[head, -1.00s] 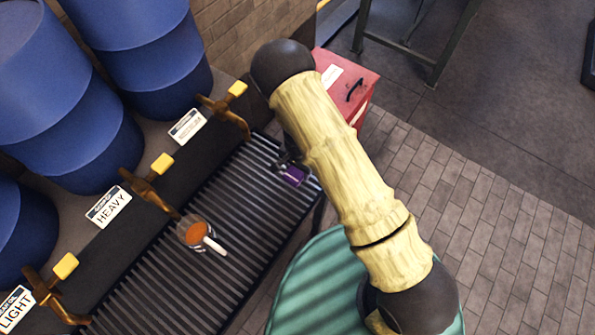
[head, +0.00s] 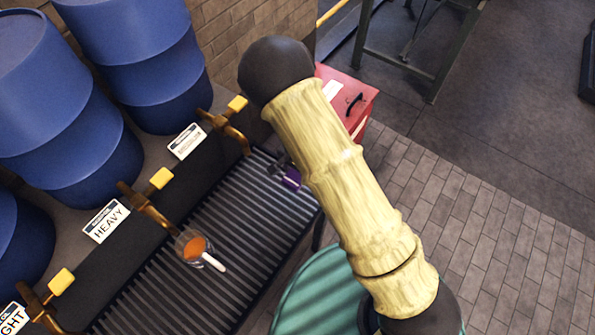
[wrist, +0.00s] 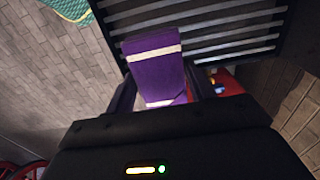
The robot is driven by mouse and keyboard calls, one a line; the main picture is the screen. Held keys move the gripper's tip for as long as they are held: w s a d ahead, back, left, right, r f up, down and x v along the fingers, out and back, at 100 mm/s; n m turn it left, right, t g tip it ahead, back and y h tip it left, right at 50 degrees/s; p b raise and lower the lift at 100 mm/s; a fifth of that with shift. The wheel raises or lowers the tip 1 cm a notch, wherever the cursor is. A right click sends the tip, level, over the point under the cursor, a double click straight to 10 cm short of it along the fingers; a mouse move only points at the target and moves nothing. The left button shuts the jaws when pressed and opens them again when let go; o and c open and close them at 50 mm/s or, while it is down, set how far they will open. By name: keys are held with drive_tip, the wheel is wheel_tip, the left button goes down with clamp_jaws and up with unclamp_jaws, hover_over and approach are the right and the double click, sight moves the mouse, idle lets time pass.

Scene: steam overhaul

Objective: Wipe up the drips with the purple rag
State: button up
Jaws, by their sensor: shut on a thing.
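The purple rag (head: 291,180) is a small folded block with pale stripes, over the far end of the slatted drip grate (head: 215,285). My arm partly hides it in the head view. In the wrist view the rag (wrist: 155,68) sits between the two dark fingers of my gripper (wrist: 158,88), which is shut on it. The grate's slats show just beyond the rag there; I cannot tell whether the rag touches them. I cannot make out any drips on the visible slats.
A clear cup of orange-brown liquid with a white handle (head: 193,247) stands on the grate. Brass taps with yellow handles (head: 160,179) overhang it, before blue drums (head: 70,135). A red box (head: 345,97) is beyond the grate's far end. A green round top (head: 310,290) is nearby.

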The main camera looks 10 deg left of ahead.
drive_tip(key=shift+o, duration=1.3)
drive_tip(key=shift+c, duration=0.4)
drive_tip(key=shift+w+d, duration=0.25)
drive_tip(key=shift+d, duration=0.2)
drive_tip(key=w+d+n, duration=0.2)
drive_tip(key=w+d, duration=0.1)
drive_tip(key=d, duration=0.9)
drive_tip(key=w+d+f+n, duration=0.1)
drive_tip(key=w+d, duration=0.3)
drive_tip(key=d, duration=0.9)
drive_tip(key=shift+n, duration=0.8)
drive_tip(key=shift+d, duration=0.1)
